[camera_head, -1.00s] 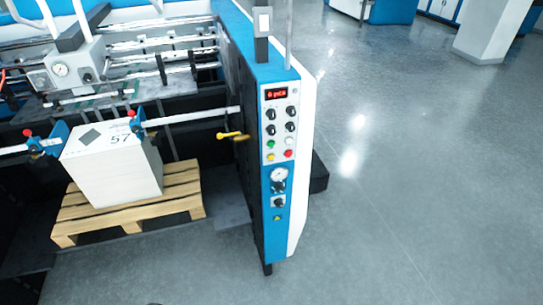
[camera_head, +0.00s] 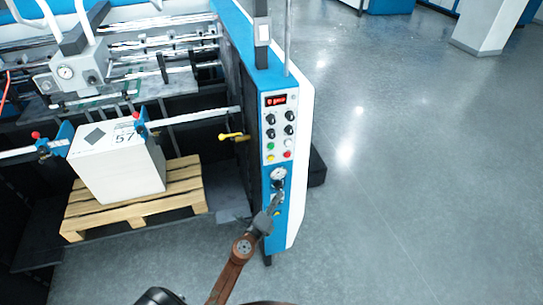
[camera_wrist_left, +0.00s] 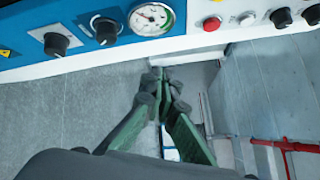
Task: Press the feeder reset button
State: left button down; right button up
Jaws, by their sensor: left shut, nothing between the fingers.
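The feeder's control panel (camera_head: 279,130) is on the end face of a blue and white machine column. It carries a green button (camera_head: 271,146), a white button (camera_head: 288,143), a yellow button (camera_head: 270,157) and a red button (camera_head: 287,155). I cannot read which one is labelled reset. My left gripper (camera_head: 279,194) is shut and empty, in front of the lower panel just below the gauge. In the left wrist view its fingertips (camera_wrist_left: 163,73) are apart from the panel; the red button (camera_wrist_left: 212,23) and white button (camera_wrist_left: 248,18) show beyond them. My right gripper is not seen.
Black knobs (camera_head: 270,119) and a red display (camera_head: 276,100) sit above the buttons, a pressure gauge (camera_head: 278,174) below. A yellow-handled lever (camera_head: 231,136) sticks out left. A paper stack (camera_head: 118,170) stands on a wooden pallet (camera_head: 135,205). The floor at right is clear.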

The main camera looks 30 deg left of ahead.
aim_at(271, 158)
pick_arm(q)
notch_tip(271, 158, up, 9)
jog(key=m+t, duration=0.1)
jog(key=m, duration=0.2)
jog(key=shift+d+r+p, duration=0.2)
jog(key=shift+d+p, duration=0.15)
jog(key=shift+p, duration=0.1)
jog(key=shift+a, duration=0.1)
jog(key=w+a+b, duration=0.2)
jog(key=w+a, duration=0.3)
jog(key=a, duration=0.1)
jog(key=shift+w+a+b, duration=0.25)
jog(key=shift+a+b, duration=0.05)
dwell(0.8)
jog(key=shift+w+a, duration=0.1)
jog(key=shift+w, duration=0.05)
